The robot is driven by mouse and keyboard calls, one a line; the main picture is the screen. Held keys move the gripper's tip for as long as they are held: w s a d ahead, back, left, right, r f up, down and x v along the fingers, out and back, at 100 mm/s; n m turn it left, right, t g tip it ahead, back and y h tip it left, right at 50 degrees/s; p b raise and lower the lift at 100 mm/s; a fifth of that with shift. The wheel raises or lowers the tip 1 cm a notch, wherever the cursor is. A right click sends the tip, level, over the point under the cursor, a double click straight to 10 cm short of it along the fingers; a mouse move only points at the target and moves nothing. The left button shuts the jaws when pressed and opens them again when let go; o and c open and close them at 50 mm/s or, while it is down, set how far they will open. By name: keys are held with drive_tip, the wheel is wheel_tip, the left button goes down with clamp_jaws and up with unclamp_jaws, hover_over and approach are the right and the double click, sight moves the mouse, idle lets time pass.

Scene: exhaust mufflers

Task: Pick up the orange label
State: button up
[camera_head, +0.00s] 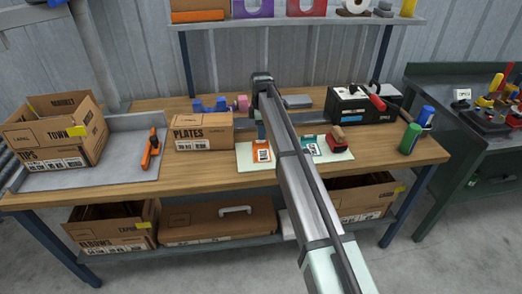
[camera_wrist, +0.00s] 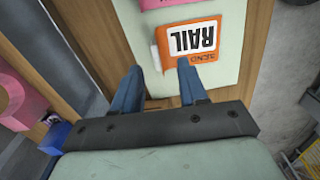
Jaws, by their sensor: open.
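The orange label (camera_wrist: 191,43) lies on a pale green mat (camera_wrist: 229,75) in the wrist view, with a white panel that reads "RAIL". Its text appears upside down there. In the head view the orange label (camera_head: 262,152) lies on the left part of the mat (camera_head: 244,164) on the workbench. My gripper (camera_wrist: 158,75) is open and empty. Its two blue fingers point toward the label, the right finger overlapping the label's lower edge and the left finger over the wood beside the mat. I cannot tell the height of the fingers above the label. In the head view my arm hides the fingertips.
A teal label (camera_head: 311,147) and a red-topped stamp (camera_head: 337,138) are on the mat's right part. A "PLATES" box (camera_head: 203,132) stands left of the mat. A black toolbox (camera_head: 362,104) stands behind right. A pink item (camera_wrist: 12,100) is at the wrist view's left.

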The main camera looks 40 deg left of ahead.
sight(261, 146)
drive_tip(key=f, duration=0.4)
drive_tip(key=shift+a+f, duration=0.2)
clamp_jaws()
